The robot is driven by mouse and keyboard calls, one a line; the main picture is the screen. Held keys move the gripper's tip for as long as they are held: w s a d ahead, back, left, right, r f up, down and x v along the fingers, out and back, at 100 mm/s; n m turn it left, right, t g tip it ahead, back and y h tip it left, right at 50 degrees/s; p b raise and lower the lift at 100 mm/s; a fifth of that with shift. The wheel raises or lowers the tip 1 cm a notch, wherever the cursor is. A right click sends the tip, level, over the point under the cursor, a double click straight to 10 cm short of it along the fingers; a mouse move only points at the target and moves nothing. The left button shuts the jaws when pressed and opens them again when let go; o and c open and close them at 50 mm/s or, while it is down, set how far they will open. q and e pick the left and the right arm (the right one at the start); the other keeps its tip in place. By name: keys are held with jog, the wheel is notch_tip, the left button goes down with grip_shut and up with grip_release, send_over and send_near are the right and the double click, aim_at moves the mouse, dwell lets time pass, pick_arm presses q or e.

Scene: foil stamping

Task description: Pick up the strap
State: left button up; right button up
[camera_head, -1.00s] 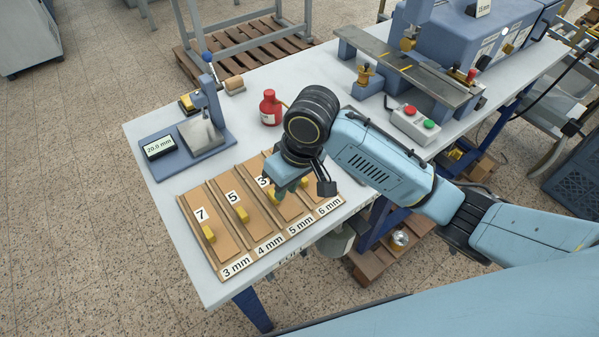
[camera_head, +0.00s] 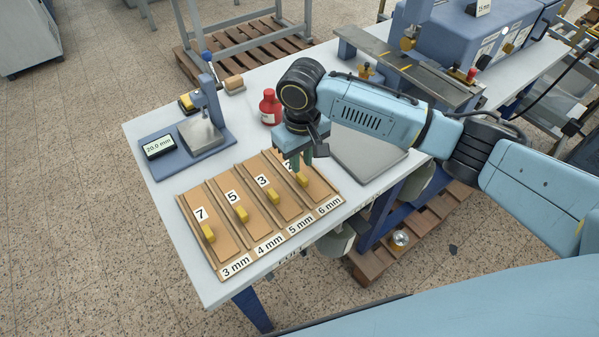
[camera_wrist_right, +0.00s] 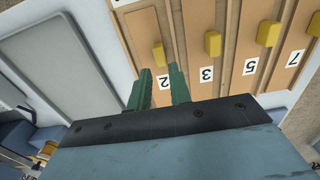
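A wooden board (camera_head: 192,227) has several tan strips in lanes, with cards 7, 5, 3 and 2 and labels 3 mm to 6 mm. Each strip has a yellow block on it. I cannot tell which strip is the named strap. My right gripper (camera_head: 301,163) is open and empty over the 6 mm lane, partly hiding card 2. In the right wrist view, its green fingers (camera_wrist_right: 161,76) are apart, near the card 2 strip (camera_wrist_right: 147,24) and its yellow block (camera_wrist_right: 159,53). My left gripper is not in view.
A gauge reading 20.0 mm (camera_head: 158,146) stands at the table's left. A red bottle (camera_head: 269,108) is behind the board. A grey plate (camera_head: 362,157) lies right of the board, partly under my arm. A blue machine (camera_head: 465,38) is at the back right.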

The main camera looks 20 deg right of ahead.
aim_at(302, 176)
jog(key=shift+s+f, duration=0.1)
jog(key=shift+f, duration=2.7)
grip_shut()
